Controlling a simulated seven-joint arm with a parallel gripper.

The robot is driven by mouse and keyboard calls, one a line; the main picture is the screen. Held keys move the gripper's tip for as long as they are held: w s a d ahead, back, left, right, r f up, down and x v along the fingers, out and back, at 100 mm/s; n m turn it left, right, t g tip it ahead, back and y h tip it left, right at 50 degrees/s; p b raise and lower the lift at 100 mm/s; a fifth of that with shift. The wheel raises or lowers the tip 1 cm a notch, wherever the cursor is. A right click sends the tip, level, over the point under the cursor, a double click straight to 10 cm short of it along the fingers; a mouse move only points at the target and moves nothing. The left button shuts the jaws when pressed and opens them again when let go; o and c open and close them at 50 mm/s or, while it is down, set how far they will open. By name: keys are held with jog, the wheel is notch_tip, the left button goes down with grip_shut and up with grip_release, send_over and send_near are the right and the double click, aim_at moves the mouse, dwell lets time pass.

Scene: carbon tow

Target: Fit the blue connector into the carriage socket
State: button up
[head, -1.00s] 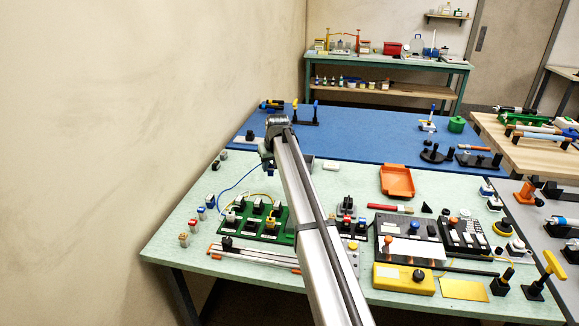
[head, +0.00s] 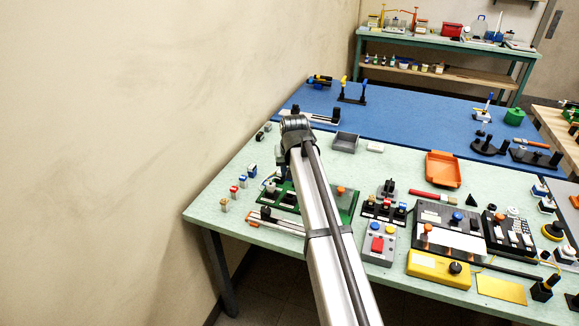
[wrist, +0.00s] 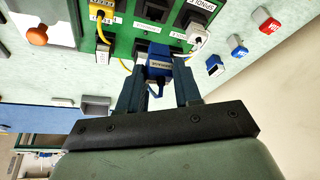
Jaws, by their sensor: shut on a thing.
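My gripper (wrist: 158,90) is shut on the blue connector (wrist: 159,66), with one finger on each side of it. In the head view my gripper (head: 284,172) is over the left part of the green board (head: 347,204), and the arm hides the connector.
A yellow plug (wrist: 103,12) and a white plug (wrist: 196,33) with cables sit close by on the board. Small blue and red-topped blocks (head: 243,181) stand to its left. A rail (head: 277,226) lies in front; a grey tray (head: 345,142) stands behind.

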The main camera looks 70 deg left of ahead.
jog(key=shift+f, duration=0.1)
dwell(0.3)
jog(key=shift+f, duration=2.8)
jog(key=shift+f, duration=1.35)
jog(key=o, duration=1.1)
jog(key=shift+r, duration=0.1)
jog(key=v, duration=1.3)
jog(key=shift+d+r, duration=0.2)
jog(key=shift+r, duration=0.05)
